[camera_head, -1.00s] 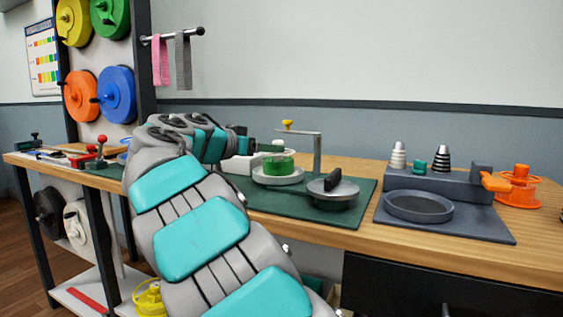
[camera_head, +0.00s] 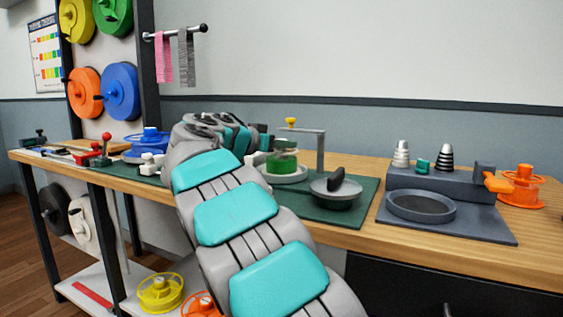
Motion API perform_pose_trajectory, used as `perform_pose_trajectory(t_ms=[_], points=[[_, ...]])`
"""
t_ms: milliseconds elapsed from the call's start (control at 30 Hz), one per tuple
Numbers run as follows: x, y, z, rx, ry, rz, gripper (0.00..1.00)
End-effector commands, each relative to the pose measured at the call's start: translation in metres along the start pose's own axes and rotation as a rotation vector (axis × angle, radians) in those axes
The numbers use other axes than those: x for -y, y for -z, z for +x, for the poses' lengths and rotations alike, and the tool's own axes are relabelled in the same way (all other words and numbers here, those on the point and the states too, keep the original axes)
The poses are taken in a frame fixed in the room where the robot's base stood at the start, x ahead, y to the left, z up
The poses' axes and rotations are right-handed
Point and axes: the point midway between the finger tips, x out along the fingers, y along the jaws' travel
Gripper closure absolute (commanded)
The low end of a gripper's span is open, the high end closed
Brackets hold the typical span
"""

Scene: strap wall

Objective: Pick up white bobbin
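A white ribbed cone-shaped piece (camera_head: 401,154) stands upright on the grey block at the right of the bench; it may be the white bobbin. Beside it stand a small teal piece (camera_head: 422,166) and a black-and-white striped cone (camera_head: 446,157). A larger white disc-like spool (camera_head: 83,222) hangs low at the left under the bench. My arm crosses the middle of the picture, and its far end lies over the bench left of the green spool (camera_head: 282,157). My gripper is hidden behind my arm, so its fingers cannot be made out.
A lidded grey pan (camera_head: 336,194) and a post with a yellow knob (camera_head: 320,150) stand on the green mat. A grey ring tray (camera_head: 421,207) lies before the block. An orange spool (camera_head: 522,184) stands at right. A blue spool (camera_head: 151,142) stands at left.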

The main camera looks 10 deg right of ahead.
Motion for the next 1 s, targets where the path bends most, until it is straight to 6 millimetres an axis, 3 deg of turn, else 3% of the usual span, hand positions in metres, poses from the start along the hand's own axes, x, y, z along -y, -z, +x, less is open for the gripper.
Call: perform_pose_trajectory(t_ms=[33, 367, 1000], points=[[0.0000, 0.0000, 0.0000, 0.000, 0.000, 0.000, 0.63], [0.0000, -0.0002, 0.0000, 0.000, 0.000, 0.000, 1.00], [0.0002, 0.0040, -0.0007, 0.000, 0.000, 0.002, 1.00]])
